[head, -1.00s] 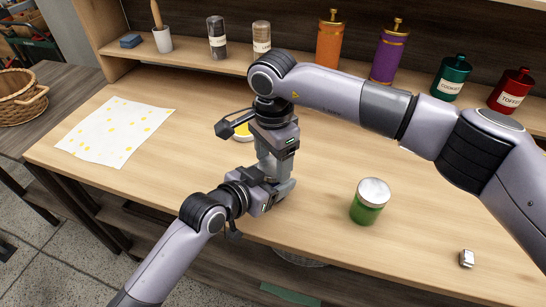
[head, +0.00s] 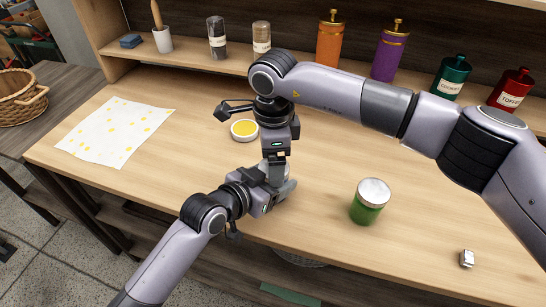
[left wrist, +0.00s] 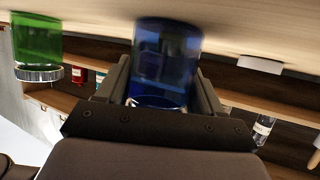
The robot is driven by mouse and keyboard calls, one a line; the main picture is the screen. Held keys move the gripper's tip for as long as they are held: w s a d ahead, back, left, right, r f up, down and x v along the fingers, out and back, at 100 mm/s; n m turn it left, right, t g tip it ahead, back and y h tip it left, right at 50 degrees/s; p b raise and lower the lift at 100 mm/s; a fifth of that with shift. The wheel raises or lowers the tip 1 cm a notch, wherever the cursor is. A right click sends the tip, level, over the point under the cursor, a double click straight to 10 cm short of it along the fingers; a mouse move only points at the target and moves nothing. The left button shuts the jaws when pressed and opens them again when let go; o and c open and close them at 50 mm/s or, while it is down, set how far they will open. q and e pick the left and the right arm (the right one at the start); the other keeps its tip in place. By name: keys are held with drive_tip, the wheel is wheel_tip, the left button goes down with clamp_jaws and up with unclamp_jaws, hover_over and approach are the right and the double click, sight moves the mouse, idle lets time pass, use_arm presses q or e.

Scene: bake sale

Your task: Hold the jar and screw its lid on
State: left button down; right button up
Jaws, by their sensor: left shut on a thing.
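A clear blue jar (left wrist: 168,50) stands between the fingers of my left gripper in the left wrist view, which looks upside down. My left gripper (head: 279,189) is shut on the jar near the table's front edge. In the head view the jar is mostly hidden by both grippers. My right gripper (head: 274,166) points straight down just above my left gripper, over the jar. Its fingertips are too small and hidden to tell whether they are shut. I cannot make out the jar's lid between them.
A green jar with a silver lid (head: 369,203) stands to the right. A round white-rimmed yellow item (head: 244,130) lies behind the grippers. A spotted cloth (head: 113,131) lies at left, a small metal piece (head: 467,258) at front right. Bottles and canisters line the back shelf.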

drive_tip(key=shift+s+r, duration=0.1)
drive_tip(key=shift+s, duration=0.05)
wheel_tip(320, 180, up, 4)
drive_tip(key=shift+a+r, duration=0.1)
drive_tip(key=shift+r, duration=0.05)
drive_tip(key=shift+c, duration=0.4)
drive_tip(key=n, duration=0.2)
drive_tip(key=r+n, duration=0.1)
drive_tip(key=n, duration=0.3)
drive_tip(key=shift+r, duration=0.3)
drive_tip(key=n, duration=0.2)
drive_tip(key=r+n, duration=0.1)
drive_tip(key=n, duration=0.1)
drive_tip(key=r+n, duration=0.1)
drive_tip(key=n, duration=0.2)
drive_tip(key=shift+f, duration=0.1)
drive_tip(key=shift+f, duration=4)
